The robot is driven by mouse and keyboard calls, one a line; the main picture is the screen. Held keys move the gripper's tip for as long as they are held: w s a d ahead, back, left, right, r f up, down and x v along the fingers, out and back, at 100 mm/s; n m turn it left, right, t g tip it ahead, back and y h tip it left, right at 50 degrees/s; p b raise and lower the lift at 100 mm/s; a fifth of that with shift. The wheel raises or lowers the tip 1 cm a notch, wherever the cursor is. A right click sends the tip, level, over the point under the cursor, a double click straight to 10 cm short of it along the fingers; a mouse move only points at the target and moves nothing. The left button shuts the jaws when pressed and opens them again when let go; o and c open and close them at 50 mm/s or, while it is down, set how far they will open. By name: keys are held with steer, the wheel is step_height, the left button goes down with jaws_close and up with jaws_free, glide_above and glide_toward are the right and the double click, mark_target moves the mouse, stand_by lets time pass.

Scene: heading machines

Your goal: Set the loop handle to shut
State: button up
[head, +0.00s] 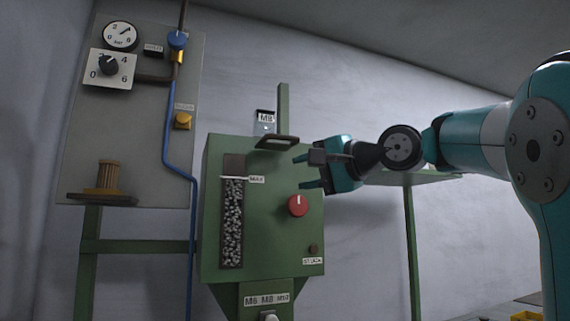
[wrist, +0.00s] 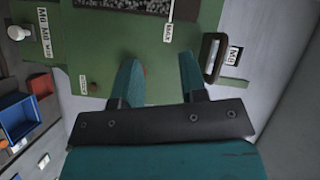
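The loop handle (head: 277,142) is a dark, flat loop at the top edge of the green machine box (head: 270,240), below an M8 label and beside an upright green bar. In the wrist view the loop handle (wrist: 211,54) is right of the fingers, standing out from the green panel. My gripper (head: 303,172) is open and empty, right of and slightly below the loop handle in the head view, apart from it. In the wrist view my gripper's fingers (wrist: 160,78) are spread, with the green panel behind them. Whether the handle is shut cannot be told.
A red knob (head: 298,206) sits on the green box below my gripper. Left of it is a sight window (head: 232,222) of small parts. A grey panel (head: 140,110) with gauges and a blue pipe stands left. Blue and red bins (wrist: 18,118) show in the wrist view.

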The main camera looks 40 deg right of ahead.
steer(key=s+d+r+m+t+h+b, duration=0.2)
steer(key=s+d+r+m+t+b, duration=0.15)
steer(key=s+r, duration=0.3)
steer(key=p, duration=1.2)
glide_toward(288, 138)
steer(key=shift+m+g, duration=0.25)
steer(key=w+p, duration=0.1)
steer(key=w, duration=0.2)
steer(key=w+r+p, duration=0.1)
steer(key=w, duration=0.3)
steer(key=w+a+r+p, duration=0.1)
steer(key=w+p, duration=0.1)
steer(key=w, duration=0.1)
steer(key=shift+w+a, duration=0.15)
steer(key=shift+w, duration=0.15)
jaws_close()
